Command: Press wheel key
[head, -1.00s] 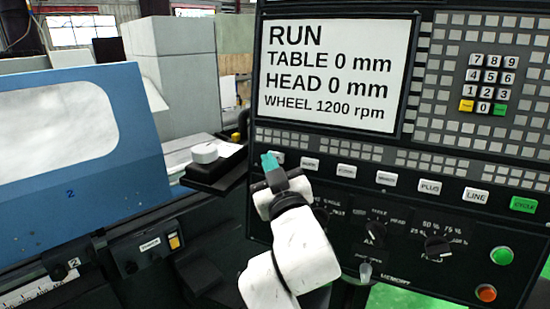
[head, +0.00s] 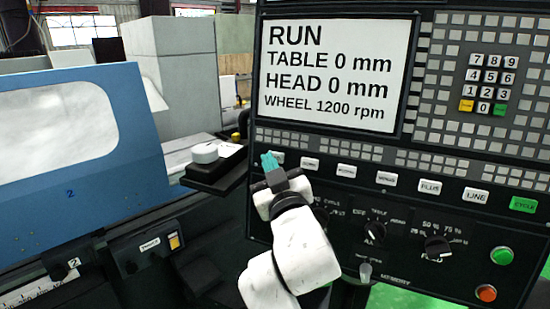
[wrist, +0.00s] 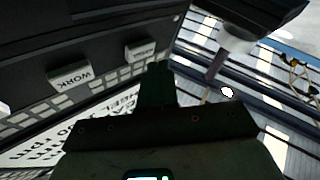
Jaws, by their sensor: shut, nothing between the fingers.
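My gripper (head: 269,161) is shut and empty, its teal fingertips in front of the left end of the control panel's key row. In the wrist view its dark fingers (wrist: 157,72) point at the panel. The leftmost white key (head: 278,157) is partly hidden behind the fingertips, and its label cannot be read. In the wrist view, a white key (wrist: 140,50) sits just beside the fingertips, its label too small to read. The key marked WORK (wrist: 74,79) is to its left there. I cannot tell whether the fingertips touch a key.
The screen (head: 335,75) reads RUN, table 0 mm, head 0 mm, wheel 1200 rpm. More white keys, such as PLUS (head: 429,187), and a green CYCLE key (head: 523,205) run to the right. A black ledge (head: 213,172) with a white round part juts out left of my gripper.

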